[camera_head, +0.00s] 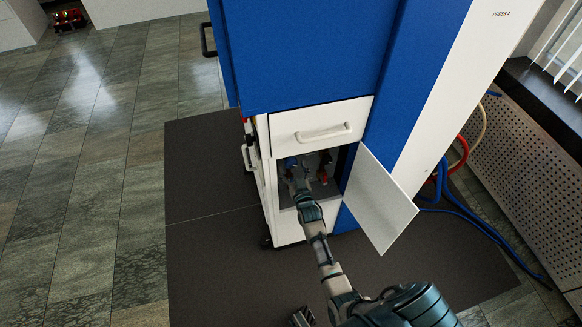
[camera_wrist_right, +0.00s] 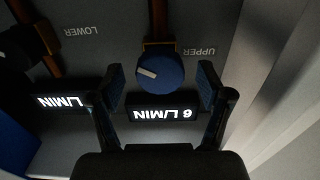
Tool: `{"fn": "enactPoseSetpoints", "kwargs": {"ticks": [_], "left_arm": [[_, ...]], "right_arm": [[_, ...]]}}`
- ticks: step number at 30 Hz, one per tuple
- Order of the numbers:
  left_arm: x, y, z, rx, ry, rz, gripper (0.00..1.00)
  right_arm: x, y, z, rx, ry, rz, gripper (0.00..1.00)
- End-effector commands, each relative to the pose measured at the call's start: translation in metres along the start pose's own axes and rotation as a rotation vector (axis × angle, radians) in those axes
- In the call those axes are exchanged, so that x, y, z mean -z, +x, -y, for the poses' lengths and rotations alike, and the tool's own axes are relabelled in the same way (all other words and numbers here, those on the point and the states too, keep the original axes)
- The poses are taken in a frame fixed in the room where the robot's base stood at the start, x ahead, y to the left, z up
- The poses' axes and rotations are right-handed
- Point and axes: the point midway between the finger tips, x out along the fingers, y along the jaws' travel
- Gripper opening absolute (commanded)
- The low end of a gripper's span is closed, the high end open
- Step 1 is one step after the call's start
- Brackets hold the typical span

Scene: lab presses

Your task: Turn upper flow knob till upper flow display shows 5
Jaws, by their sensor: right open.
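The blue upper flow knob (camera_wrist_right: 163,70) has a pale pointer mark angled toward its left side in the right wrist view. The upper flow display (camera_wrist_right: 163,113) is lit beside it and reads upside down; its digit looks like 6 or 9 before "L/MIN". My right gripper (camera_wrist_right: 161,84) is open, one finger on each side of the knob, with visible gaps to both. In the head view my right gripper (camera_head: 298,172) reaches into the open cabinet compartment, where the knob cannot be made out.
The lower flow display (camera_wrist_right: 70,102) is partly hidden by a finger. A white door (camera_head: 380,205) stands open to the right of the compartment. A white drawer (camera_head: 318,125) is above it. Blue hoses (camera_head: 470,212) lie on the floor at right.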

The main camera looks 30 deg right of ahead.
Motion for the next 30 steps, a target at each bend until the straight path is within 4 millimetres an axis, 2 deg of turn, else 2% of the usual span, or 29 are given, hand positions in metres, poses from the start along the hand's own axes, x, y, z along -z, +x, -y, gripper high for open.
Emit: {"fn": "enactPoseSetpoints", "kwargs": {"ticks": [4, 12, 14, 19, 20, 24, 30], "left_arm": [[0.0, -0.006, 0.0, 0.0, 0.0, -0.002, 0.41], [0.001, -0.007, 0.0, 0.001, -0.001, -0.002, 0.41], [0.001, -0.007, 0.001, 0.001, -0.001, -0.001, 0.41], [0.001, -0.007, 0.001, 0.001, -0.001, -0.001, 0.41], [0.001, -0.007, 0.001, 0.001, -0.001, -0.001, 0.41], [0.003, -0.009, 0.001, 0.001, -0.001, -0.007, 0.41], [-0.003, 0.025, -0.001, -0.001, 0.003, 0.009, 0.41]], "right_arm": [[0.0, 0.009, 0.0, 0.0, 0.0, 0.0, 0.78], [0.001, 0.011, 0.0, 0.0, 0.0, 0.0, 0.78], [0.001, 0.011, 0.0, 0.0, 0.0, 0.0, 0.66], [0.001, 0.011, 0.0, 0.0, 0.0, 0.0, 0.23], [0.001, 0.011, 0.0, 0.0, 0.0, 0.0, 0.19], [0.002, 0.011, 0.0, 0.001, 0.026, -0.001, 0.19], [0.004, 0.011, 0.001, 0.001, 0.242, -0.001, 0.19]]}}
